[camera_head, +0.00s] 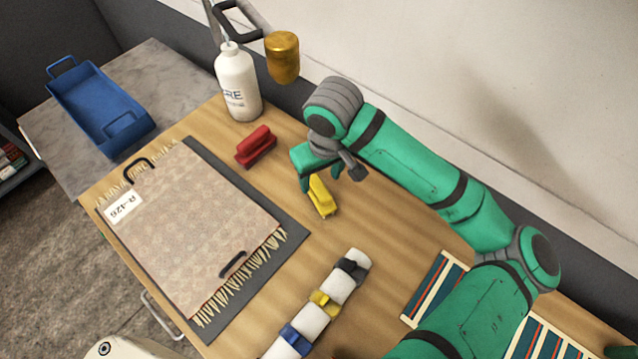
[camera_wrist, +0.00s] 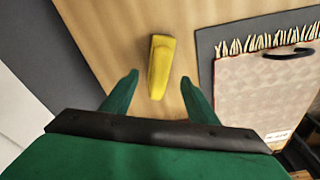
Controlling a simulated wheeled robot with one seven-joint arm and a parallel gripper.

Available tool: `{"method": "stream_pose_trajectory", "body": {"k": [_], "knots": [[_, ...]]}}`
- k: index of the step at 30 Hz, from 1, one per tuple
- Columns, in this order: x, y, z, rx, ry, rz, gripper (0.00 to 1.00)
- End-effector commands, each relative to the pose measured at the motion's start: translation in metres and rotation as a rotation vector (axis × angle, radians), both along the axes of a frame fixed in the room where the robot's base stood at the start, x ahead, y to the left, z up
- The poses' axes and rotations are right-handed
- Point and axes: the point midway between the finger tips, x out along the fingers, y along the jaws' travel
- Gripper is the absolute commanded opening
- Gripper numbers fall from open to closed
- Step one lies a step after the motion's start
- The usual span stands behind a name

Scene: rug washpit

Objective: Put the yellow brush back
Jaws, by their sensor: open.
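The yellow brush (camera_head: 321,197) lies on the wooden table, to the right of the rug sample. In the wrist view the yellow brush (camera_wrist: 160,66) lies lengthwise, roughly centred in front of the jaws. My gripper (camera_head: 320,181) points down over the brush's far end and hides part of it. In the wrist view my gripper (camera_wrist: 159,79) is open, with one finger on each side of the brush's near end and bare table showing between. I cannot tell the exact height of the fingertips above the table. A similar red brush (camera_head: 256,146) sits up and left of it.
A pale rug sample (camera_head: 190,225) lies on a dark mat (camera_head: 285,222). A blue tray (camera_head: 70,100) is far left. A white roll with coloured clips (camera_head: 338,287) and striped cloth (camera_head: 428,290) lie nearer.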

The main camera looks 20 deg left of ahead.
Motion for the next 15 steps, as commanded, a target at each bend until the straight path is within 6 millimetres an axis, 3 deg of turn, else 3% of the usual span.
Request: {"method": "stream_pose_trajectory", "body": {"k": [6,15], "knots": [[-0.003,-0.004,0.036,0.000,0.000,0.001,0.54],[-0.005,-0.006,0.052,0.000,0.000,0.000,0.54]]}}
